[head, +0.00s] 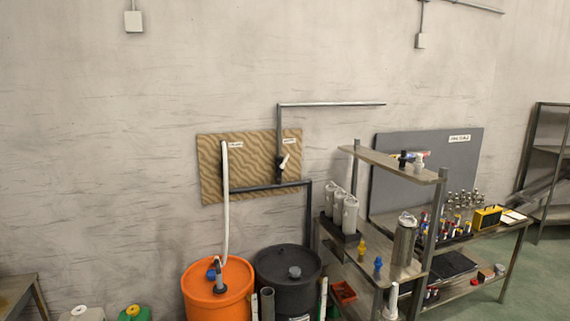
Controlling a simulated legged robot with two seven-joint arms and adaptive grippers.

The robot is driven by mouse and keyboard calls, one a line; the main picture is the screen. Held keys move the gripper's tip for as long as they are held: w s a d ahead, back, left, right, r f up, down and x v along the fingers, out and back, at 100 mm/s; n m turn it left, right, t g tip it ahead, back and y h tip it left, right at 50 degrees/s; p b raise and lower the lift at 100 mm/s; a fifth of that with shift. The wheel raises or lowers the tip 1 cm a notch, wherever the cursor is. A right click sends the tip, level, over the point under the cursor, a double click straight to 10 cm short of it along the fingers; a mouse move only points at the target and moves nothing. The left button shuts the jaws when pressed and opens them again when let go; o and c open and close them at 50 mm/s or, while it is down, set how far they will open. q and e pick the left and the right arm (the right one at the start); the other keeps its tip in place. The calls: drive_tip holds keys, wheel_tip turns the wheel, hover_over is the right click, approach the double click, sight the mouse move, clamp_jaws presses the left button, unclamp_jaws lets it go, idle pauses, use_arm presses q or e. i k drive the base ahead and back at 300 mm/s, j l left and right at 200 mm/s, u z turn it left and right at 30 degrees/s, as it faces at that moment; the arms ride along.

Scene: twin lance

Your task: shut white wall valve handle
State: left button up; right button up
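The white valve handle (284,162) is on the dark vertical pipe at the right side of a wavy tan board (212,180) on the wall. It is small and tilted, its upper end leaning right; I cannot tell from here whether the valve is open or shut. A small white label sits just above it. Neither of my grippers shows in the head view.
An orange drum (217,297) with a white hose (226,215) and a black drum (287,262) stand below the board. A metal shelf bench (390,272) with canisters stands to the right. A table corner (20,290) is at lower left.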

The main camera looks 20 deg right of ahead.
sight(285, 160)
drive_tip(key=i+l, duration=0.3)
drive_tip(key=i, duration=0.15)
drive_tip(key=i+l+z, duration=0.1)
drive_tip(key=i+l, duration=0.2)
drive_tip(key=i, duration=0.15)
